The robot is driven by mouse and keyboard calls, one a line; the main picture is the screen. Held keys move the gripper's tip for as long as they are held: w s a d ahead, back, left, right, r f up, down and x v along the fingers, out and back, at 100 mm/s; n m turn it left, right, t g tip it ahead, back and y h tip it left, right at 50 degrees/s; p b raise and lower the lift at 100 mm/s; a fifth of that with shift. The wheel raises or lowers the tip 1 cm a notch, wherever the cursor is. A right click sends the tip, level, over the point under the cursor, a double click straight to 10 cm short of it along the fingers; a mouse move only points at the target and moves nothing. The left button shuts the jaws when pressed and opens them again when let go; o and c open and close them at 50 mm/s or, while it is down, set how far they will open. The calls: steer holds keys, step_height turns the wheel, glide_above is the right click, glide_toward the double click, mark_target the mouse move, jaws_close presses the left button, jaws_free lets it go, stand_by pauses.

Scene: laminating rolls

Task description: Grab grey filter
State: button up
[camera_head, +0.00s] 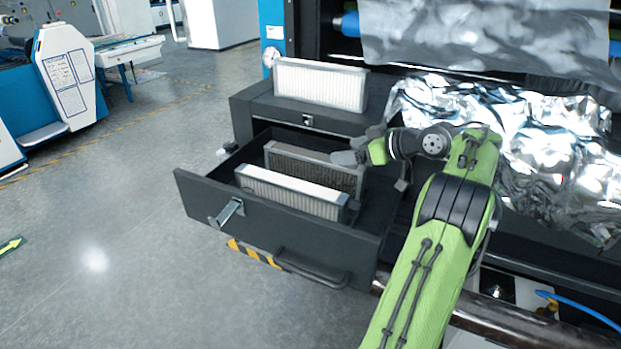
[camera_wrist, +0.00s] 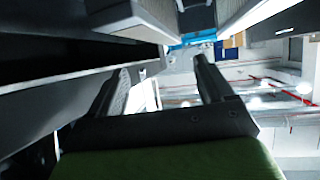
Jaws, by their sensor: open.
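The grey filter (camera_head: 312,171), a framed block with a dark pleated face, stands upright in the open drawer (camera_head: 275,243). A white filter (camera_head: 292,194) stands in front of it in the same drawer. My gripper (camera_head: 345,157) is at the right end of the grey filter, close to its upper edge and partly overlapping it in the head view. I cannot tell if they touch. In the wrist view my gripper (camera_wrist: 166,75) shows two fingers spread apart with nothing visible held between them. Panels of filters or drawer show at the top there, too close to tell apart.
Another white filter (camera_head: 320,85) stands on the dark cabinet top behind the drawer. Crumpled silver foil (camera_head: 540,140) lies to the right, behind my arm. An open latch (camera_head: 228,212) sticks out of the drawer front.

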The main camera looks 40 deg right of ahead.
mark_target(317, 156)
steer(key=b+x, duration=0.1)
steer(key=x, duration=0.9)
steer(key=shift+w+f, duration=0.1)
steer(key=shift+f, duration=0.15)
steer(key=shift+c, duration=0.3)
jaws_close()
